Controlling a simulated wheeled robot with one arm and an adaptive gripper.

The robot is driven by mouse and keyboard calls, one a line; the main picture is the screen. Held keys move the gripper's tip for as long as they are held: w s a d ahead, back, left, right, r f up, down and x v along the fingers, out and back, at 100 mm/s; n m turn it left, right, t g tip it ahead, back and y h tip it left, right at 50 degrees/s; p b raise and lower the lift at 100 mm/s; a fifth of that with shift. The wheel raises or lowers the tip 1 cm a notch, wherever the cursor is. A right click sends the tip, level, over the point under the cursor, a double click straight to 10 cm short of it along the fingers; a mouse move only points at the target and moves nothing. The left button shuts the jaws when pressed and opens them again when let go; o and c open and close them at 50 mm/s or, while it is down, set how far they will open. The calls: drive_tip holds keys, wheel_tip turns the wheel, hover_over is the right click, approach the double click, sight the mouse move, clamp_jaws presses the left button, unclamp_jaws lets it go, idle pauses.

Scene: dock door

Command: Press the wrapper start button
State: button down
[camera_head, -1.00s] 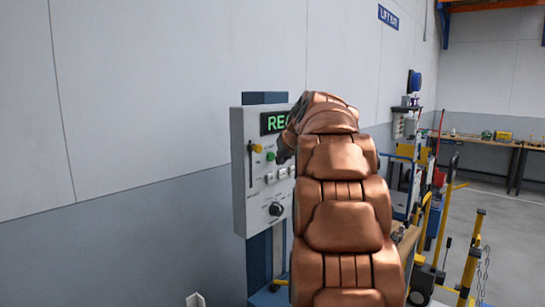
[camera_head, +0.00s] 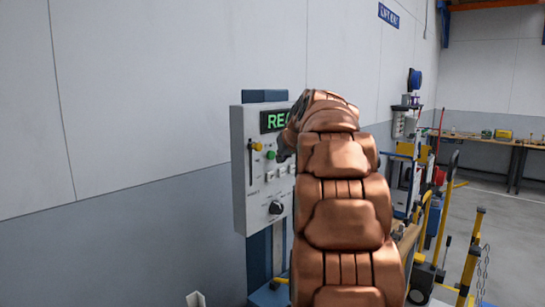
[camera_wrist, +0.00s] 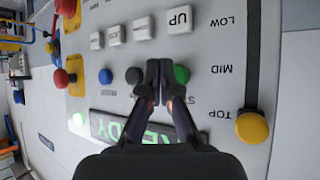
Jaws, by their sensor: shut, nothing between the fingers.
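The wrapper's control panel (camera_head: 253,190) is a light grey box on a blue post. Its display (camera_head: 272,122) starts with green letters "RE"; the wrist view, upside down, shows "READY" partly covered by my gripper. The green button (camera_head: 271,155) also shows in the wrist view (camera_wrist: 182,75), just right of my fingertips, its label partly hidden. My gripper (camera_wrist: 160,68) is shut and empty, its tips over the panel between the green button and a dark grey button (camera_wrist: 133,76). I cannot tell whether the tips touch the panel.
A blue button (camera_wrist: 106,76), several white keys including "UP" (camera_wrist: 179,20), and red knobs (camera_wrist: 61,78) are nearby. A yellow slider knob (camera_wrist: 252,127) stands out right of the green button. Yellow-framed equipment (camera_head: 468,250) stands at the right in the head view.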

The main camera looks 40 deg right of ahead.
drive_tip(key=shift+w, duration=0.2)
drive_tip(key=shift+w+a, duration=0.1)
drive_tip(key=shift+w, duration=0.15)
drive_tip(key=shift+w, duration=0.5)
idle(1.1)
drive_tip(key=shift+s, duration=0.1)
drive_tip(key=shift+s+b, duration=0.35)
drive_tip(key=shift+s, duration=0.45)
